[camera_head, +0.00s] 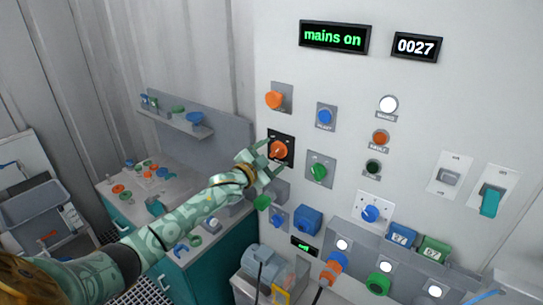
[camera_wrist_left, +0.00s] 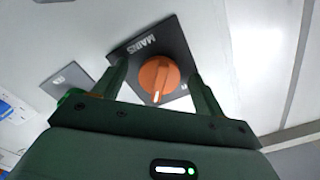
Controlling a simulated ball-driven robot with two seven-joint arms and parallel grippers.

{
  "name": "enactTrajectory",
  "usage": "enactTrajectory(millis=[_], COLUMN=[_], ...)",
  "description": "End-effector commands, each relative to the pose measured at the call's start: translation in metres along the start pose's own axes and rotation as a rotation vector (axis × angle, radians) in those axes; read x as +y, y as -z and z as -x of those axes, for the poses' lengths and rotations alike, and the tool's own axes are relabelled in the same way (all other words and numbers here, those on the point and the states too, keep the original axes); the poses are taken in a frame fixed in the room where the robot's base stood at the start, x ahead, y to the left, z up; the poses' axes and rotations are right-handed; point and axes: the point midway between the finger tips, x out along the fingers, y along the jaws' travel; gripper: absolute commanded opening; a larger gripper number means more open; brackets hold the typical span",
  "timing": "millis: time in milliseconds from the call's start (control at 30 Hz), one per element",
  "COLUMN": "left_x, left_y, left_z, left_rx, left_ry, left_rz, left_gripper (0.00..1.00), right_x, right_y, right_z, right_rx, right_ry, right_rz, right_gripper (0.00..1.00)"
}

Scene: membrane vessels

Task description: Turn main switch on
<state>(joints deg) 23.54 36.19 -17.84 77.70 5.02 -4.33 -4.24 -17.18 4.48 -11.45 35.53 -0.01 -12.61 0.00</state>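The main switch (camera_head: 278,150) is an orange rotary knob on a black square plate on the white wall panel. In the left wrist view the knob (camera_wrist_left: 158,76) shows with a white pointer mark, and its plate reads "MAINS". My left gripper (camera_head: 268,158) is at the knob in the head view. In the wrist view its two fingers (camera_wrist_left: 160,88) are apart, one on each side of the knob, with gaps between them and it. A display (camera_head: 334,37) above reads "mains on" in green. My right gripper is not clearly visible; a small pale blue piece shows at the bottom right edge.
An orange knob (camera_head: 274,99) sits above the switch and a green knob (camera_head: 318,171) to its right. A blue knob (camera_head: 325,116) and a counter (camera_head: 416,47) reading "0027" are also on the panel. A teal workbench (camera_head: 215,252) stands left. Coloured connectors line the panel's lower part.

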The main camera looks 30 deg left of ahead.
Motion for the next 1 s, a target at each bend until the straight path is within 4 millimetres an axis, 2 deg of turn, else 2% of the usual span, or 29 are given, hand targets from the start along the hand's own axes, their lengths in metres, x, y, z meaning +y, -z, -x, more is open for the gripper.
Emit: enactTrajectory(millis=[233, 367, 467, 800, 1000], left_x=[0.0, 0.001, 0.002, 0.002, 0.001], left_y=[0.0, -0.001, -0.001, -0.002, -0.001], left_z=[0.002, 0.015, 0.035, 0.123, 0.154], left_rx=[0.001, 0.001, 0.001, -0.001, 0.0], left_ry=[0.001, 0.0, -0.002, -0.003, 0.0], left_rz=[0.002, 0.002, 0.001, 0.001, 0.002], left_gripper=[0.71, 0.71, 0.71, 0.71, 0.71], right_x=[0.0, 0.0, 0.001, 0.001, 0.001], right_y=[0.0, 0.0, -0.001, -0.003, -0.003], right_z=[0.0, -0.002, -0.004, -0.017, -0.02], right_rx=[0.0, 0.0, 0.0, -0.001, -0.002], right_ry=[0.0, 0.0, -0.001, -0.002, -0.002], right_rz=[0.0, 0.0, 0.001, 0.001, 0.001], right_gripper=[0.36, 0.36, 0.36, 0.36, 0.36])
